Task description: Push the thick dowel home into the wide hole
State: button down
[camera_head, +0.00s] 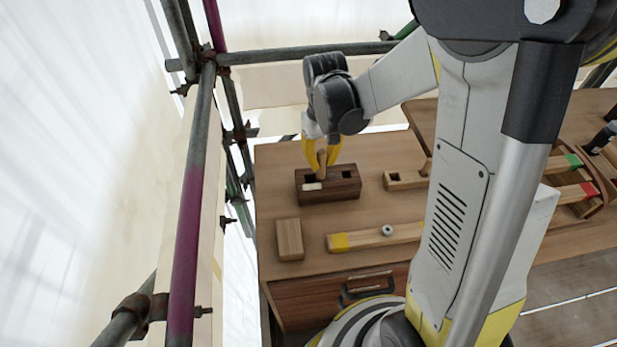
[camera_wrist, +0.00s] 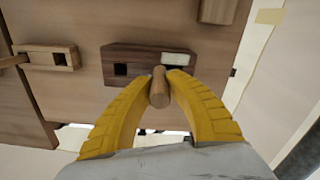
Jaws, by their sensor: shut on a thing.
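A dark wooden block (camera_head: 335,190) lies near the back left of the bench. It has square dark openings in its top and a white patch (camera_head: 312,186) at its left front. In the wrist view the block (camera_wrist: 142,80) shows one opening (camera_wrist: 121,69) left of the patch. My gripper (camera_head: 322,152) points down over the block, its yellow fingers shut on a light wooden dowel (camera_head: 321,166). The dowel also shows between the fingertips in the wrist view (camera_wrist: 160,90). Its lower end is at the block's top; I cannot tell whether it is in an opening.
A light holed block (camera_head: 400,181) lies to the right. Scaffold poles (camera_head: 188,200) stand close along the bench's left edge.

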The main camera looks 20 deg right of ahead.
aim_at(311, 174)
jog(key=f, duration=0.2)
jog(key=a+f+b, duration=0.1)
jog(key=f, duration=0.1)
jog(key=w+a+f+b, duration=0.1)
jog(key=f, duration=0.1)
jog(key=shift+w+a, duration=0.1)
jog(key=shift+a, duration=0.15)
jog(key=c, duration=1.4)
grip_release()
jog(key=shift+d+r, duration=0.1)
jog(key=shift+r, duration=0.05)
notch_tip(311, 174, up, 12)
jog(key=p, duration=0.4)
jog(key=s+r+t, duration=0.7)
jog(key=s+r, duration=0.3)
jog(key=s, duration=0.4)
jog(key=shift+m, duration=0.4)
